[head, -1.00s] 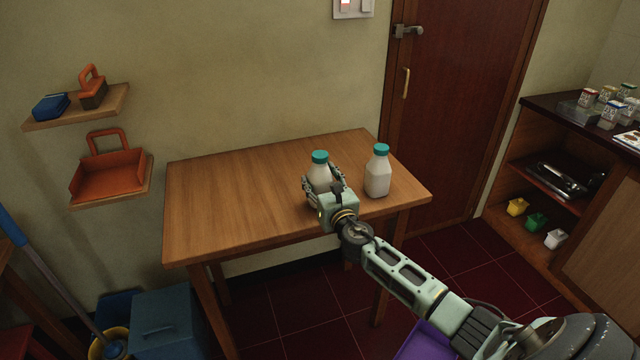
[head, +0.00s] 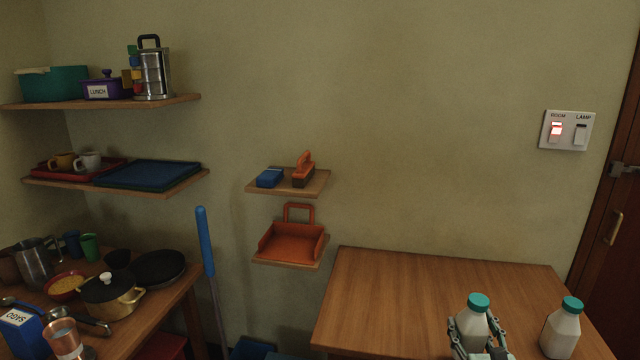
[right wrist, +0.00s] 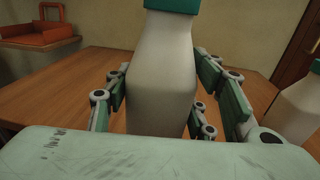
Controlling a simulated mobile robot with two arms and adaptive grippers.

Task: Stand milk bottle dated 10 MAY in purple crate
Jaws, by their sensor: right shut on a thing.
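Two white milk bottles with teal caps are at the wooden table (head: 400,290). My right gripper (head: 480,335) is shut on the left milk bottle (head: 474,311), which is upright. In the right wrist view this held bottle (right wrist: 162,75) stands between the fingers. The other milk bottle (head: 562,329) stands upright on the table to the right, apart from the gripper, and also shows at the right edge of the right wrist view (right wrist: 301,108). No date is readable on either bottle. The purple crate is not in view now. My left gripper is not in view.
An orange dustpan (head: 291,242) and brush (head: 303,170) sit on small wall shelves. A counter with a brass-coloured pot (head: 112,297) and pans is at the lower left. A blue-handled pole (head: 206,245) leans between counter and table. The table's left part is clear.

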